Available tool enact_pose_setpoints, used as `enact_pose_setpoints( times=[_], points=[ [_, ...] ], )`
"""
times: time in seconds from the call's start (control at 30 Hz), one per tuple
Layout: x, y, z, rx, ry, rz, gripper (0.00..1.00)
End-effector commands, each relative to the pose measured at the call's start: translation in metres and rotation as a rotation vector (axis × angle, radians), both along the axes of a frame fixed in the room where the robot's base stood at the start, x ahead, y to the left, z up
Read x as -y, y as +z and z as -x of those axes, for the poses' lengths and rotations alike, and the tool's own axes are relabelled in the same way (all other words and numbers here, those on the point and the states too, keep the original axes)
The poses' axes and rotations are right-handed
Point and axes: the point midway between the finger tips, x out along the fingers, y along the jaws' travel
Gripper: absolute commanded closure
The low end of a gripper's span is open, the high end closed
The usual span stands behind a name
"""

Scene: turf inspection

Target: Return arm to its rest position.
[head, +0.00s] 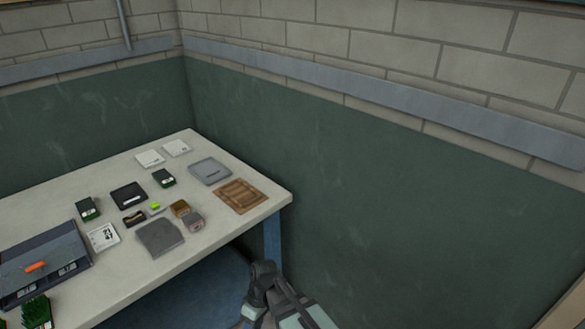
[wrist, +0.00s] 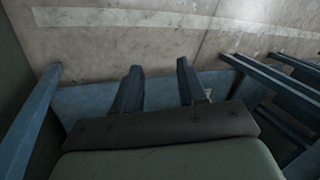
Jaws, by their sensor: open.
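My gripper (wrist: 158,72) shows in the wrist view with its two fingers apart and nothing between them. Beyond the fingers there is a blue surface and a stained, pale floor. In the head view, part of my arm (head: 265,285) shows at the bottom, off the table's right end and below the tabletop. The gripper's fingers cannot be made out in the head view.
A pale table (head: 120,272) carries a brown mat (head: 240,195), grey trays (head: 209,171), turf samples (head: 88,208), a black tray (head: 128,195) and a grey case (head: 45,262) with an orange handle. Blue table legs (head: 272,237) stand near my arm. A green wall (head: 400,200) rises behind.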

Motion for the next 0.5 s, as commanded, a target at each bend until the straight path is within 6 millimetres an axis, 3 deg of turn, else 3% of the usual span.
enact_pose_setpoints(
  times=[0.1, 0.5],
  points=[
    [0.039, -0.032, 0.008, -0.038, -0.107, 0.069, 0.59],
    [0.151, -0.118, 0.055, -0.15, -0.434, 0.288, 0.59]
  ],
)
